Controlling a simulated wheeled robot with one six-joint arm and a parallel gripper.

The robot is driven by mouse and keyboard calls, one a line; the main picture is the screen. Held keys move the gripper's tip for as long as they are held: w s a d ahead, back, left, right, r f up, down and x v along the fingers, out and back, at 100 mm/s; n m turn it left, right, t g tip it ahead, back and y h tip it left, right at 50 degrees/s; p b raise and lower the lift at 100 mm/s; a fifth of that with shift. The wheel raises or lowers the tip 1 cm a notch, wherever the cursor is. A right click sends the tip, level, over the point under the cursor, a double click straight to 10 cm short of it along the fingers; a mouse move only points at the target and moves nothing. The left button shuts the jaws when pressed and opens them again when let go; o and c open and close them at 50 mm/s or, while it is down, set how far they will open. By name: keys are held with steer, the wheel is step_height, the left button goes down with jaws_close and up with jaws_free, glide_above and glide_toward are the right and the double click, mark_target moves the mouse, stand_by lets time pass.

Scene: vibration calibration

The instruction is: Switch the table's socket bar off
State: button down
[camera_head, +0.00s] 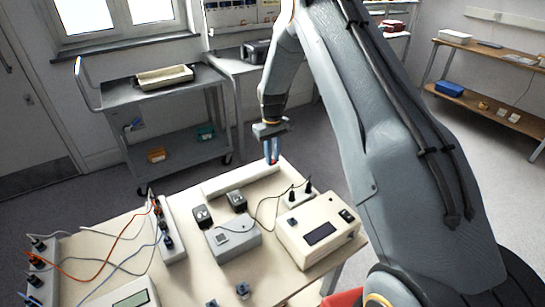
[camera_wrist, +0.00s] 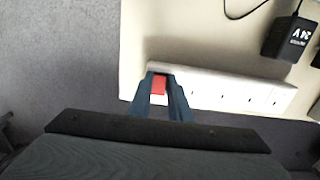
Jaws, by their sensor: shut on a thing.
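The table's white socket bar (camera_head: 238,181) lies along the back edge of the table. In the wrist view the socket bar (camera_wrist: 235,95) runs to the right from my fingers. A red switch (camera_wrist: 158,86) sits at its left end, between my two blue fingertips. My gripper (camera_head: 271,160) points down at the bar's far right end in the head view. In the wrist view my gripper (camera_wrist: 160,78) is shut on the red switch, with one finger on each side. Whether the switch is tipped on or off is not clear.
A black power adapter (camera_wrist: 287,38) lies near the bar. The table (camera_head: 185,290) also bears a grey meter box (camera_head: 232,240), a cream instrument (camera_head: 318,232) and a socket strip with cables (camera_head: 172,238). A grey trolley (camera_head: 120,92) stands behind on the left.

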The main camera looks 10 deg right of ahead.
steer(key=shift+w+a+f+g+h+b, duration=0.15)
steer(key=shift+g+b, duration=0.3)
steer(key=shift+b, duration=0.5)
steer(key=shift+w+d+f+g+h+b, duration=0.2)
steer(key=shift+g+b, duration=0.25)
steer(key=shift+b, duration=0.5)
steer(key=shift+a+r+g+b, duration=0.2)
steer(key=shift+r+g+b, duration=0.1)
steer(key=shift+b, duration=0.45)
steer(key=shift+r, duration=0.15)
steer(key=c, duration=1.6)
jaws_free()
steer(key=shift+c, duration=0.2)
